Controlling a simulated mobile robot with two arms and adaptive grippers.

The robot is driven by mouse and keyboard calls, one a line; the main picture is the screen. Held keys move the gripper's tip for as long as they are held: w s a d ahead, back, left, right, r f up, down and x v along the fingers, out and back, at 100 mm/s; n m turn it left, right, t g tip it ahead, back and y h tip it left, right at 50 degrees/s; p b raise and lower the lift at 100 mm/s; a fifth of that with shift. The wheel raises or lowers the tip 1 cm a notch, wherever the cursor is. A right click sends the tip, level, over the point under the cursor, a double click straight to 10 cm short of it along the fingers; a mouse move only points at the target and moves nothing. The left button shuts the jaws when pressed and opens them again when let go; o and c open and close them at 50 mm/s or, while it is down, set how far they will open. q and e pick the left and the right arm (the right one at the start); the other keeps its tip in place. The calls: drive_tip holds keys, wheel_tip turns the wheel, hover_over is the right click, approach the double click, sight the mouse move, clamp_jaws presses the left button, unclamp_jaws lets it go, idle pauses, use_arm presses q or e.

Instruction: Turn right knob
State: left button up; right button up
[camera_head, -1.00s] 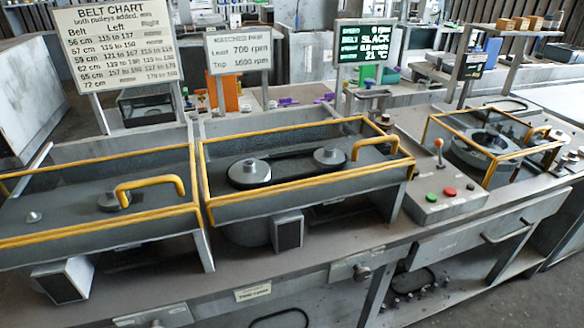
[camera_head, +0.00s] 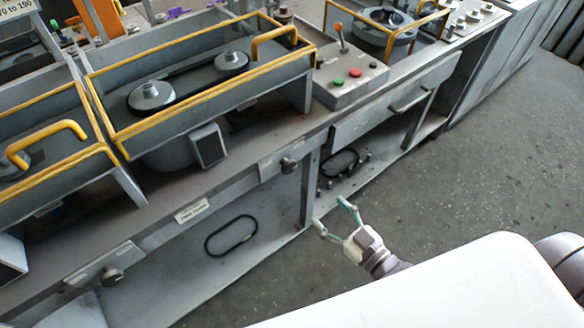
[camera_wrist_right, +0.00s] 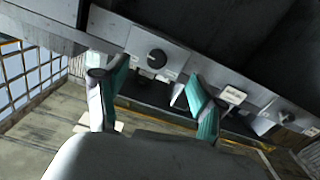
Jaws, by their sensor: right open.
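The right knob (camera_head: 289,165) is a dark round knob on a pale plate on the bench's front face. It also shows in the right wrist view (camera_wrist_right: 157,58), up between the fingertips in the picture. My right gripper (camera_head: 330,212) is open and empty, below and to the right of the knob in the head view, apart from it. In the wrist view the two green-padded fingers (camera_wrist_right: 148,78) are spread, and nothing is between them. My left gripper is not in view.
Another dark knob (camera_head: 112,276) sits on the bench front at left. A paper label (camera_head: 191,211) is between the knobs. A control box (camera_head: 350,78) and yellow-framed guards (camera_head: 185,120) stand on the bench. A bench leg (camera_head: 310,190) is near my gripper. Floor at right is clear.

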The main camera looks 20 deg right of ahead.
sight(291, 170)
drive_tip(key=shift+t+y, duration=0.3)
drive_tip(key=x, duration=0.4)
drive_tip(key=r+x, duration=0.1)
drive_tip(key=x, duration=0.4)
drive_tip(key=r+p+x, duration=0.1)
drive_tip(key=x, duration=0.4)
drive_tip(key=shift+s+a+r, duration=0.1)
drive_tip(key=shift+s+a, duration=0.05)
drive_tip(key=shift+a, duration=0.05)
drive_tip(key=shift+c, duration=0.3)
drive_tip(key=c, duration=1.1)
